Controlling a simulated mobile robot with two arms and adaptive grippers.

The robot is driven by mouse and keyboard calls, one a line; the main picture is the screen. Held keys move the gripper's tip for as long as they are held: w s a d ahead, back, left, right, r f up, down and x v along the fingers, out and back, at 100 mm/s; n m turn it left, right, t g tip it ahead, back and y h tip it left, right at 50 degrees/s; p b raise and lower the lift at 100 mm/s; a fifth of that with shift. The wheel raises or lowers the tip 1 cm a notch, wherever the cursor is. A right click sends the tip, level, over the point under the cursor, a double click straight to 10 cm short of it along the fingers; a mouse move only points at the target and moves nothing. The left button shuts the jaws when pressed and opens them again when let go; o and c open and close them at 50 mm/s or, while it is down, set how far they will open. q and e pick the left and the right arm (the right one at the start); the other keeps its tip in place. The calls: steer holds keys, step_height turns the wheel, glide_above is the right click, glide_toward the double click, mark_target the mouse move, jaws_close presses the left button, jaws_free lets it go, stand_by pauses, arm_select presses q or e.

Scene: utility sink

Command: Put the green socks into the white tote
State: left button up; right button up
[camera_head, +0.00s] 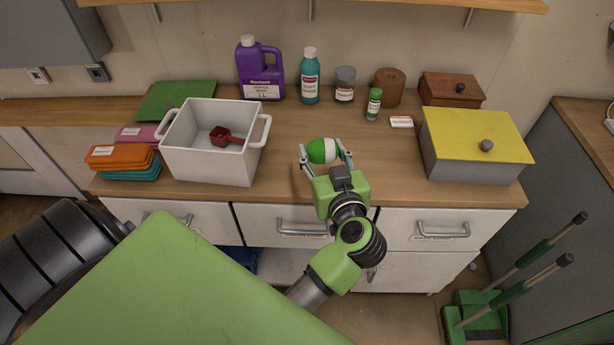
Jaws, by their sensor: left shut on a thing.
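The green socks (318,152), a rolled ball of green with a white band, are at the front middle of the counter. My left gripper (324,154) is shut on the socks, one finger on each side. I cannot tell whether the socks touch the counter or are held just above it. The white tote (205,165) stands to the left of the gripper, upright and open at the top, with a handle at each end. A red scoop (222,136) lies inside it. My right gripper is not in view.
Folded orange and teal cloths (122,157) lie left of the tote. A purple jug (260,72), a teal bottle (310,77) and small jars stand behind. A grey box with a yellow lid (470,140) is at right. The counter between tote and socks is clear.

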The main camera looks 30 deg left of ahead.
arm_select(q)
glide_above(305, 180)
step_height(305, 180, down, 5)
steer(key=shift+r+m+t, duration=0.1)
steer(key=shift+m+t, duration=0.2)
steer(key=shift+t, duration=0.1)
steer(key=shift+h, duration=0.3)
step_height(305, 180, down, 5)
steer(key=shift+f+b, duration=0.1)
steer(key=shift+b, duration=0.4)
steer(key=shift+f, duration=2.15)
steer(key=shift+f, duration=0.1)
steer(key=o, duration=1.1)
steer(key=shift+f, duration=0.1)
